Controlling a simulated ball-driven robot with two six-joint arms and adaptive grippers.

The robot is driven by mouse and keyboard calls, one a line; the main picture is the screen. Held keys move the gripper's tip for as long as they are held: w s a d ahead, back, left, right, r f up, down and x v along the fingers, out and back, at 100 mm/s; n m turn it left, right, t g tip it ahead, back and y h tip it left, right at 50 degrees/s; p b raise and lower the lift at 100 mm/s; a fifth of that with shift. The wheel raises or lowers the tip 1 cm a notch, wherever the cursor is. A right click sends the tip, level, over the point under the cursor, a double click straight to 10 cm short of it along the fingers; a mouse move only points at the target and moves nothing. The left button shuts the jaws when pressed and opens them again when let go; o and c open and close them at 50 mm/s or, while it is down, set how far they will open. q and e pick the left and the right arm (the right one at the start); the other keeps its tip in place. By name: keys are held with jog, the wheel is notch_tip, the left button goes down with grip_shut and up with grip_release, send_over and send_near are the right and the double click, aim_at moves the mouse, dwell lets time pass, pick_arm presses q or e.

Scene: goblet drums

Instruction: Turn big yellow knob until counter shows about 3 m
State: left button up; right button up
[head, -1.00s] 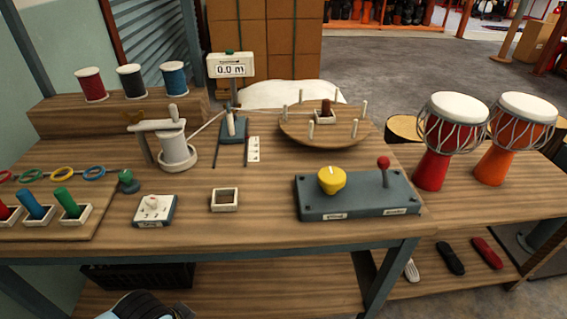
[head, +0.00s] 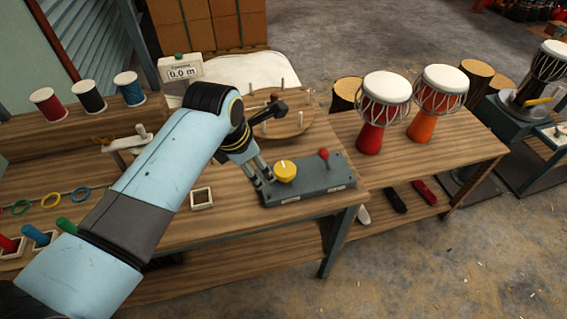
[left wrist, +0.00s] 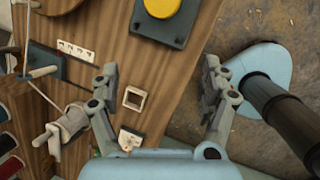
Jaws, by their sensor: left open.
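The big yellow knob (head: 285,171) sits on the left part of a grey control box (head: 310,187) on the bench. It also shows at the top edge of the left wrist view (left wrist: 162,7), partly cut off. The counter (head: 181,72) at the back left reads 0.0 m. My left gripper (head: 262,174) is beside the knob, on its left in the head view, fingers pointing down. Whether a finger touches the knob cannot be told. My right gripper is out of view.
A red-topped lever (head: 324,154) stands on the same box, right of the knob. A small square tray (head: 201,198) lies left of the box. A round wooden disc with pegs (head: 290,123) is behind it. Two goblet drums (head: 384,100) stand to the right.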

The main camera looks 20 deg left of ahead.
aim_at(285, 169)
pick_arm(q)
jog(key=w+d+f+n+b, duration=0.1)
jog(key=w+f+n+b, duration=0.1)
jog(key=f+b, duration=0.1)
jog(key=w+d+f+n+b, duration=0.1)
jog(key=w+f+n+b, duration=0.1)
jog(key=w+f+b, duration=0.1)
jog(key=w+d+f+n+b, duration=0.2)
jog(key=w+f+b, duration=0.1)
jog(key=b, duration=0.1)
jog(key=shift+w+f, duration=0.1)
jog(key=shift+f, duration=0.3)
jog(key=shift+w+f+b, duration=0.25)
jog(key=shift+f+b, duration=0.2)
jog(key=shift+b, duration=0.5)
jog(key=c, duration=1.2)
